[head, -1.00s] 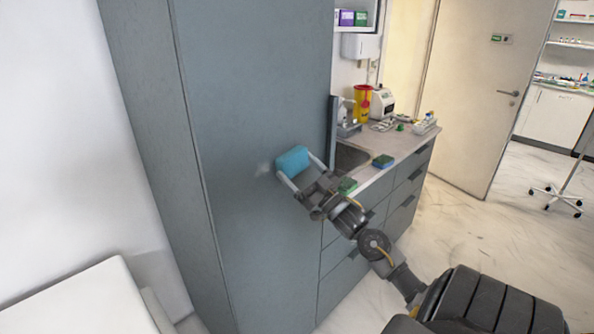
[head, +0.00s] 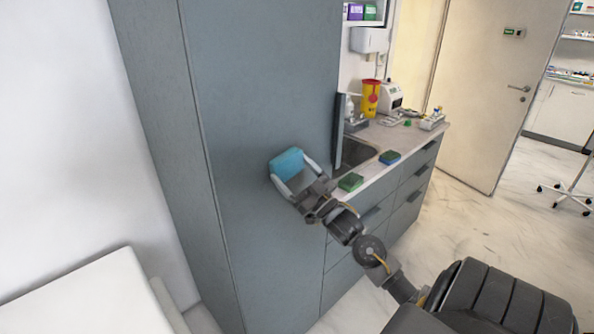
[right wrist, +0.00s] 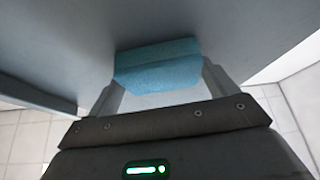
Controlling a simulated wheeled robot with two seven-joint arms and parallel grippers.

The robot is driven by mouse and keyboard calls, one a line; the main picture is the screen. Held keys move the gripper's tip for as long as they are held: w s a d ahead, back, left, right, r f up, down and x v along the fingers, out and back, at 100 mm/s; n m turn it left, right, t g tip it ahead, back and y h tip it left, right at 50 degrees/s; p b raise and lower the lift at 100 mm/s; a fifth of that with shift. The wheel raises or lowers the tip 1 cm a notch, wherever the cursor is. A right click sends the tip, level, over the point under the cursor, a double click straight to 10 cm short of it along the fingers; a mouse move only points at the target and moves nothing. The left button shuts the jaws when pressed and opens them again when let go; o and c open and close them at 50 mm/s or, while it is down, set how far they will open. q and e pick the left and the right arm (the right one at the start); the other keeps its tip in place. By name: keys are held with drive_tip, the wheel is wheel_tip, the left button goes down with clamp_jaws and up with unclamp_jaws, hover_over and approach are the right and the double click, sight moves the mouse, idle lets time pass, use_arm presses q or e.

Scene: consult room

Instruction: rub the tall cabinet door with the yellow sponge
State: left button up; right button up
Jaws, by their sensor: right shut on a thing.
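The tall cabinet door (head: 255,80) is a plain blue-grey panel in the middle of the head view. My right gripper (head: 289,169) is shut on a blue sponge (head: 286,162), at the door's face. In the right wrist view the blue sponge (right wrist: 157,64) sits between the fingers and appears to press flat against the grey door (right wrist: 60,40); the contact face is hidden. I see no yellow sponge. My left gripper is not in view.
A green sponge (head: 350,182) and a blue-and-green sponge (head: 389,157) lie on the counter (head: 400,140) to the right, by a sink (head: 357,152). A yellow-and-red container (head: 370,98) stands behind. A white padded surface (head: 90,300) is at lower left.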

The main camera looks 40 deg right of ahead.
sight(279, 176)
drive_tip(key=shift+a+r, duration=0.1)
drive_tip(key=shift+a, duration=0.4)
drive_tip(key=shift+a+p, duration=0.4)
drive_tip(key=shift+a, duration=0.9)
drive_tip(key=shift+a+p, duration=0.3)
drive_tip(key=shift+a, duration=0.15)
drive_tip(key=shift+a+p, duration=0.35)
drive_tip(key=shift+a, duration=1.05)
drive_tip(key=shift+d, duration=0.1)
drive_tip(key=shift+s, duration=0.45)
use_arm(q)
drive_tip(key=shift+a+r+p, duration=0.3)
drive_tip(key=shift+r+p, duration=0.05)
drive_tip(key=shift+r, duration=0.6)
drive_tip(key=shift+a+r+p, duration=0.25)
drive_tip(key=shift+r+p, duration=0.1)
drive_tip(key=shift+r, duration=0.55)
use_arm(e)
drive_tip(key=shift+s, duration=2.55)
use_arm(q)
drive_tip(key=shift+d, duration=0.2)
